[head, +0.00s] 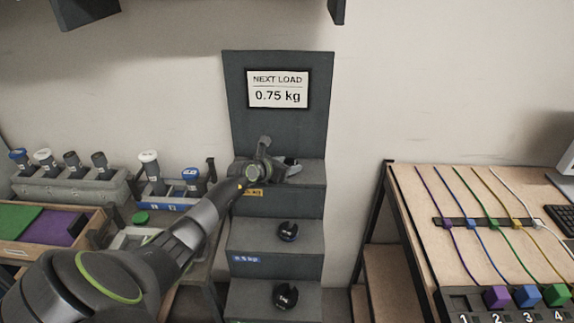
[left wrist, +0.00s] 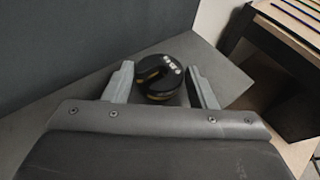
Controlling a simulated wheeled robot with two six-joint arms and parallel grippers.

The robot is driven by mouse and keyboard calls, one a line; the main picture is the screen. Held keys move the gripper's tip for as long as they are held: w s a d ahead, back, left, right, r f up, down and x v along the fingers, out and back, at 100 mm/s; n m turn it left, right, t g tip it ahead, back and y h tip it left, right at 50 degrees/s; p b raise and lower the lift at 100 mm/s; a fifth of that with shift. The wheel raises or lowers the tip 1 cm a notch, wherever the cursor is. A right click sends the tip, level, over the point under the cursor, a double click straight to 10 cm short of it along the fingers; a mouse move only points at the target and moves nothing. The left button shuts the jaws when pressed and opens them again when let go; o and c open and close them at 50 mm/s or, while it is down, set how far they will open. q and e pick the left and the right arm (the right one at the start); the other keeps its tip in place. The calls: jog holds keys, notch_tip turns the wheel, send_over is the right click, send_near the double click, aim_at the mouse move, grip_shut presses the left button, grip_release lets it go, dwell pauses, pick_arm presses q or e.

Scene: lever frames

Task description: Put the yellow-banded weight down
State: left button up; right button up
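The yellow-banded weight (left wrist: 160,78) is a dark, round disc with pale lettering on top and yellow low on its side. In the left wrist view it appears to rest on the top step, between the two fingers of my left gripper (left wrist: 158,70). The fingers are apart, with a narrow gap visible on each side of the weight. In the head view my left gripper (head: 291,168) is over the top step (head: 311,171), and I cannot make out the weight there. My right gripper is in neither view.
Lower steps hold a blue-marked weight (head: 288,231) and another dark weight (head: 286,294). A sign (head: 277,89) reading 0.75 kg is on the back panel (head: 316,110). A table with coloured cords (head: 484,205) stands right; racks and trays (head: 80,185) stand left.

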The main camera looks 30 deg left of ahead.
pick_arm(q)
jog(key=shift+o, duration=1.4)
jog(key=shift+r, duration=0.1)
jog(key=shift+s+r, duration=0.1)
jog(key=shift+r, duration=0.05)
jog(key=p+v, duration=0.1)
jog(key=v, duration=1.1)
